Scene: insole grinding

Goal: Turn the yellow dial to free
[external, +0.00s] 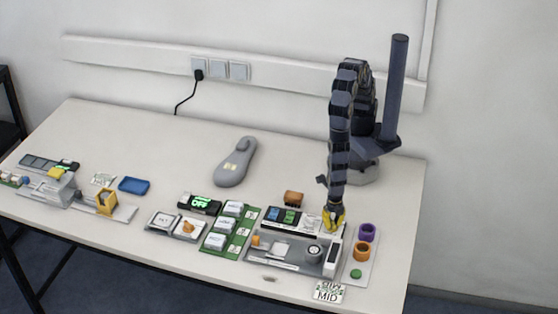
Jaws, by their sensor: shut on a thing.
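The yellow dial (327,220) is a small yellow piece at the back right of the grey device panel (262,262). My gripper (335,214) points down onto it from above and is shut on it. The fingers cover part of the dial, so its pointer and any "free" mark cannot be made out. The arm hangs almost straight down over the dial.
Right of the panel, a strip holds a purple ring (367,231), an orange ring (362,251) and a green button (356,273). A green board (229,228) stands left. A grey handheld device (236,163) lies behind, with clear table around it.

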